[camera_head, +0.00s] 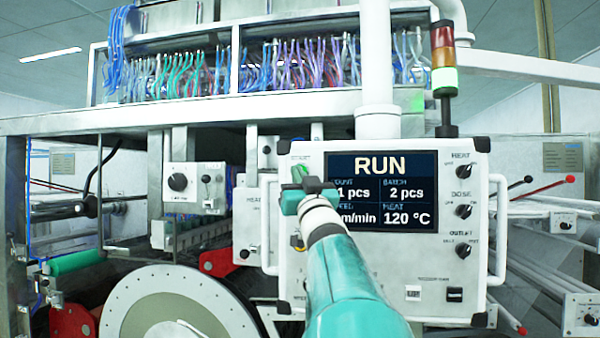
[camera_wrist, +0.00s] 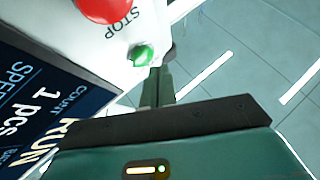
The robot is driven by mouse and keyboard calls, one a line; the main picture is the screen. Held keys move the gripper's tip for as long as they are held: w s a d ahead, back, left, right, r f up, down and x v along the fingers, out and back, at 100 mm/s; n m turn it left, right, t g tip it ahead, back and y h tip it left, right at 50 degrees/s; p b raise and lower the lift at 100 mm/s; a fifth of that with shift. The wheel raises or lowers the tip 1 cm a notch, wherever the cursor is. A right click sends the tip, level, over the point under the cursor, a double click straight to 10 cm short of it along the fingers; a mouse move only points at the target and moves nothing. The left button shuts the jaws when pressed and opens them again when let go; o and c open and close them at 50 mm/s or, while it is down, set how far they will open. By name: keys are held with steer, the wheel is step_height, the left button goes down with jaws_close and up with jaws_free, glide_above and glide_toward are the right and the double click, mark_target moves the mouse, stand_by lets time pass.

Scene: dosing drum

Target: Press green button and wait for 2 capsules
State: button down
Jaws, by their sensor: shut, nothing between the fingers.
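The control panel (camera_head: 400,262) faces me with its screen (camera_head: 345,165). The screen reads RUN, a count of 1 pcs, a batch of 2 pcs and heat at 120 °C. The green button (camera_wrist: 142,54) shows in the wrist view, below the red STOP button (camera_wrist: 104,8). My gripper (camera_head: 299,172) is shut and empty at the panel's upper left, covering part of the screen. In the wrist view the fingertips of my gripper (camera_wrist: 158,72) are right beside the green button; I cannot tell whether they touch it. No capsules can be made out.
A signal tower (camera_head: 444,60) with its green section bright stands at the panel's upper right. Knobs (camera_head: 463,211) line the panel's right side. A large pale drum disc (camera_head: 165,305) is at lower left. A white pipe (camera_head: 377,80) rises above the panel.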

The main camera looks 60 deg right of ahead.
steer(key=a, duration=0.1)
steer(key=s+a, duration=0.1)
steer(key=a, duration=0.1)
steer(key=s+a, duration=0.1)
steer(key=shift+a, duration=0.25)
steer(key=shift+w, duration=0.1)
stand_by(0.6)
steer(key=w+a+f+n+g+y, duration=0.1)
steer(key=w+a+f+g+y, duration=0.25)
steer(key=a+f, duration=0.7)
steer(key=w+a+f+g+y, duration=0.4)
steer(key=a+f, duration=0.4)
steer(key=f, duration=0.5)
steer(key=s+a+f+n+g+y, duration=0.3)
steer(key=s+a+f, duration=0.4)
steer(key=a+f, duration=0.3)
steer(key=s+a+f+n+g+y, duration=0.3)
steer(key=s+a+f, duration=0.4)
steer(key=a+f, duration=0.4)
step_height(320, 180, down, 2)
steer(key=shift+f+g+y, duration=0.2)
steer(key=shift+g+y, duration=0.45)
